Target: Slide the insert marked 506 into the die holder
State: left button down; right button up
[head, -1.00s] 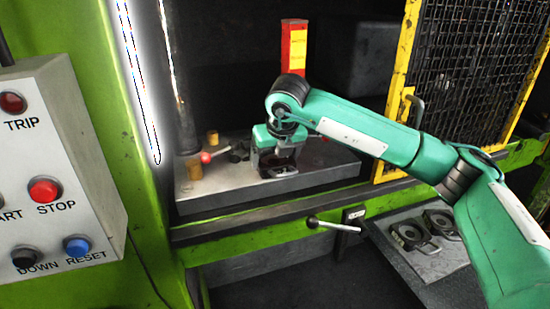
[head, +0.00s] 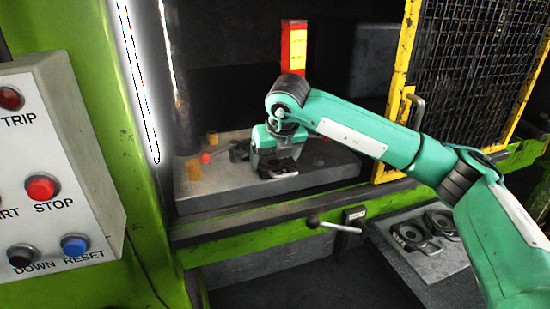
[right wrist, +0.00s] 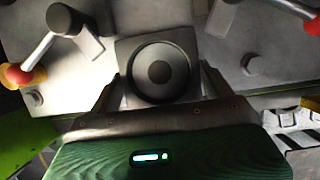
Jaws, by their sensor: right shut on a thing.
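My right gripper (head: 281,163) is low over the grey press bed (head: 215,195), shut on a dark insert (head: 283,172). In the right wrist view the insert (right wrist: 158,72) is a squarish block with a round recess and a raised centre, between the two fingers (right wrist: 160,92). No number is legible on it. The die holder cannot be told apart clearly; dark blocks (head: 239,152) stand on the bed just left of the gripper, and the arm hides what is behind it. My left gripper is not in view.
Red-ball levers flank the insert in the right wrist view, left (right wrist: 18,76) and right (right wrist: 312,26). Two more round-recessed inserts (head: 410,236) lie on a side tray (head: 437,262). A lever (head: 335,226) juts from the bed's front. A yellow mesh guard (head: 470,70) stands right.

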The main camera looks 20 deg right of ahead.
jog(key=o, duration=1.9)
jog(key=shift+o, duration=0.3)
jog(key=shift+s+f, duration=0.15)
jog(key=shift+r, duration=0.2)
jog(key=b+v, duration=0.4)
jog(key=v, duration=0.9)
jog(key=shift+s+r, duration=0.25)
